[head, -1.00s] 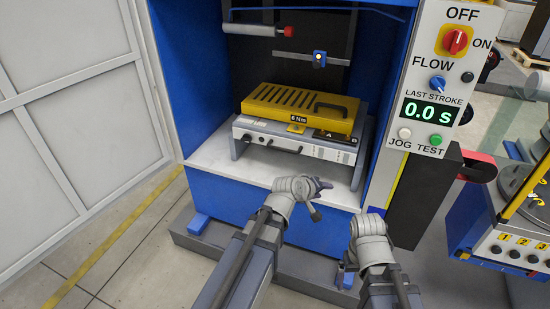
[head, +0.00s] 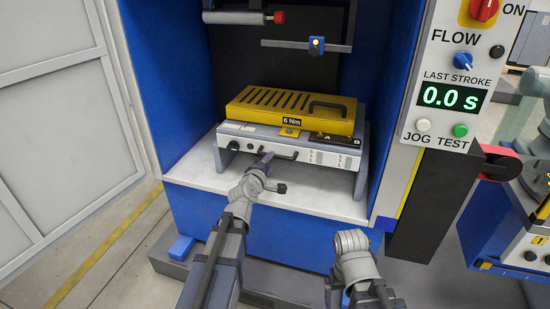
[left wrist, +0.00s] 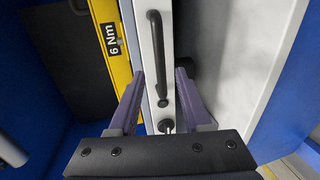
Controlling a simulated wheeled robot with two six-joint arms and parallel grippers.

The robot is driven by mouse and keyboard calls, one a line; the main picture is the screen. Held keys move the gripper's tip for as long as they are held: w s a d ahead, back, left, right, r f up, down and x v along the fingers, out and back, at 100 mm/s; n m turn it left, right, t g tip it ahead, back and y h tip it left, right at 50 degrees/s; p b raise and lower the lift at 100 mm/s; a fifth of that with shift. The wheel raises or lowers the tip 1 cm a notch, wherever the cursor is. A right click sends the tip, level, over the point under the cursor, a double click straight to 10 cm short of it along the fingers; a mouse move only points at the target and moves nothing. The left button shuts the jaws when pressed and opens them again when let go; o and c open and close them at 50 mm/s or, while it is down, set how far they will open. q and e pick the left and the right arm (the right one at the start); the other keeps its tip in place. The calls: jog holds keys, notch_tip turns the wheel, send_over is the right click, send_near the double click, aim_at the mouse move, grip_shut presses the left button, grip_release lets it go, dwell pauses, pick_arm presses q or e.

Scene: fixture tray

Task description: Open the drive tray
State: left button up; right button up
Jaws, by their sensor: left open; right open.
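The drive tray (head: 320,156) is a white-grey unit under a yellow slotted cover (head: 300,108) marked "6 Nm". Its black bar handle (head: 284,156) is on the front face and shows in the left wrist view (left wrist: 158,55). My left gripper (head: 267,157) is open at the left part of the handle. In the left wrist view its purple fingertips (left wrist: 160,75) lie either side of the handle's near end; I see no clear contact. My right gripper (head: 335,290) is low at the bottom of the head view, away from the tray, its fingers mostly hidden behind my wrist.
The tray stands on a pale shelf (head: 200,176) inside a blue cabinet, with bare shelf in front. A control panel (head: 452,95) reading 0.0 s is on the right. A rail with a blue block (head: 316,45) hangs above the yellow cover.

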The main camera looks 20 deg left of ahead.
aim_at(275, 157)
pick_arm(q)
jog(key=b+x, duration=0.1)
jog(key=x, duration=0.5)
jog(key=shift+w+f, duration=0.1)
jog(key=shift+w, duration=0.15)
jog(key=shift+c, duration=0.3)
grip_shut()
jog(key=shift+s, duration=0.1)
dwell(0.7)
